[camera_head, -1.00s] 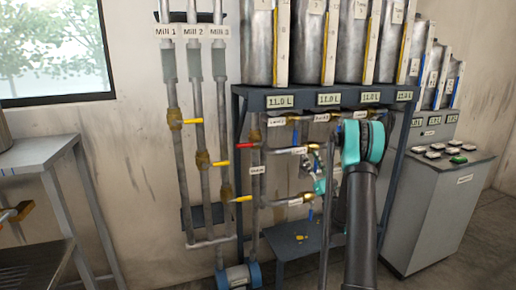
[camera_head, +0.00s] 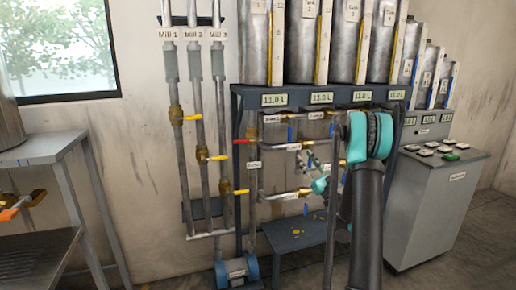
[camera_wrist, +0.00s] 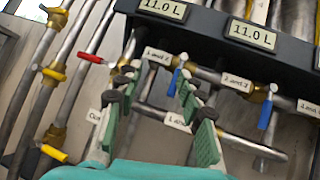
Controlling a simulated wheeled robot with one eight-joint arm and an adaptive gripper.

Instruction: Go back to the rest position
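My gripper (camera_wrist: 155,88) shows in the wrist view with its two green-padded fingers apart and nothing between them. It is in front of the labelled pipes under the tank shelf. In the head view my gripper (camera_head: 320,184) is small and partly hidden by my arm, in front of the lower pipes. The red valve handle (camera_wrist: 91,57) and a blue valve handle (camera_wrist: 174,82) lie behind the fingers in the wrist view. I see no clear contact with either.
The tank shelf (camera_head: 290,91) with several metal tanks overhangs the pipes. Mill pipes with yellow handles (camera_head: 193,118) stand left. A control cabinet (camera_head: 433,215) stands right, a metal table (camera_head: 40,148) at far left. A low blue platform (camera_head: 285,235) sits below the pipes.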

